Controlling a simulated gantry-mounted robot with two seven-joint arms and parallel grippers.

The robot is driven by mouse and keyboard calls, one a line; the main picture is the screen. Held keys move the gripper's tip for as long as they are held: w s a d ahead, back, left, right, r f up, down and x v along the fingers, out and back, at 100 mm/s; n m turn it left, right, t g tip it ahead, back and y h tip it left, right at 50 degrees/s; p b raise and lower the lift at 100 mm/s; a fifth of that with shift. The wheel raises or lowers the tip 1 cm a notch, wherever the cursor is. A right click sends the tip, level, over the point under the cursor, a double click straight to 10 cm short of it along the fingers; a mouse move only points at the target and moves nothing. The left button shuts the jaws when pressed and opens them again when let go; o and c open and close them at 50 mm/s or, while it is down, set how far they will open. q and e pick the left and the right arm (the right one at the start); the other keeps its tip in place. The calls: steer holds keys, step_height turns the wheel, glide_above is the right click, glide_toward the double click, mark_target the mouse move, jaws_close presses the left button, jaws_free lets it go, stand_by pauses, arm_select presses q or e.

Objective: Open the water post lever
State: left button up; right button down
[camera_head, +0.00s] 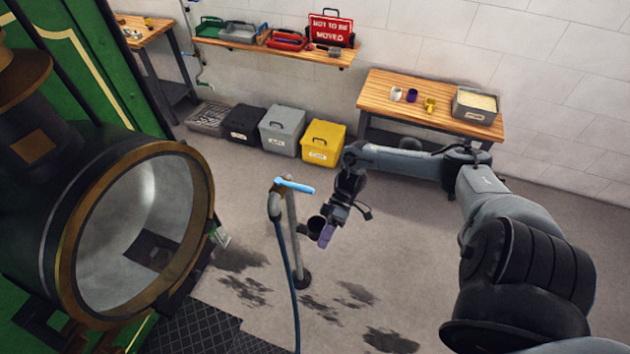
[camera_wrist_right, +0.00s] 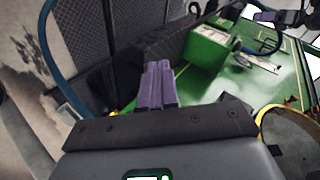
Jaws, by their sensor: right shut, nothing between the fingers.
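The water post (camera_head: 294,238) is a thin upright pipe on a dark round base, with a brass-coloured tap head on top. Its light blue lever (camera_head: 296,187) lies roughly level and points right from the tap head. A dark blue hose (camera_head: 286,270) hangs from the tap's left side; a blue hose (camera_wrist_right: 50,40) also curves through the right wrist view. My right gripper (camera_head: 325,236) is just right of the post, below the lever and apart from it. Its purple fingers (camera_wrist_right: 158,85) are shut and empty.
The green steam tram with its open round smokebox (camera_head: 140,235) stands at the left. A wooden table (camera_head: 440,97) is at the back right. Grey (camera_head: 283,129) and yellow (camera_head: 323,142) boxes stand by the wall. The floor around the post is open, with dark wet patches.

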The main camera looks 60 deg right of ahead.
mark_target(295, 186)
arm_select(q)
steer(key=f+b, duration=0.2)
steer(key=f, duration=0.1)
steer(key=f+b, duration=0.2)
steer(key=shift+w+d, duration=0.1)
steer(key=shift+d, duration=0.15)
arm_select(e)
steer(key=w+d+r+t+h, duration=0.1)
steer(key=w+d+r+h, duration=0.1)
steer(key=w+d+r, duration=0.2)
steer(key=w+d+r+m+t+h, duration=0.1)
steer(key=w+d+r+t+h, duration=0.1)
steer(key=d+r, duration=0.9)
steer(key=w+d, duration=0.1)
steer(key=d, duration=0.5)
steer(key=shift+w+d, duration=0.35)
steer(key=shift+d, duration=0.05)
arm_select(q)
steer(key=shift+r+p, duration=2.5)
steer(key=shift+r, duration=0.05)
arm_select(e)
steer(key=w+a+f, duration=0.2)
steer(key=a+f, duration=0.5)
steer(key=a, duration=0.2)
steer(key=shift+w+a, duration=0.2)
steer(key=shift+w, duration=0.2)
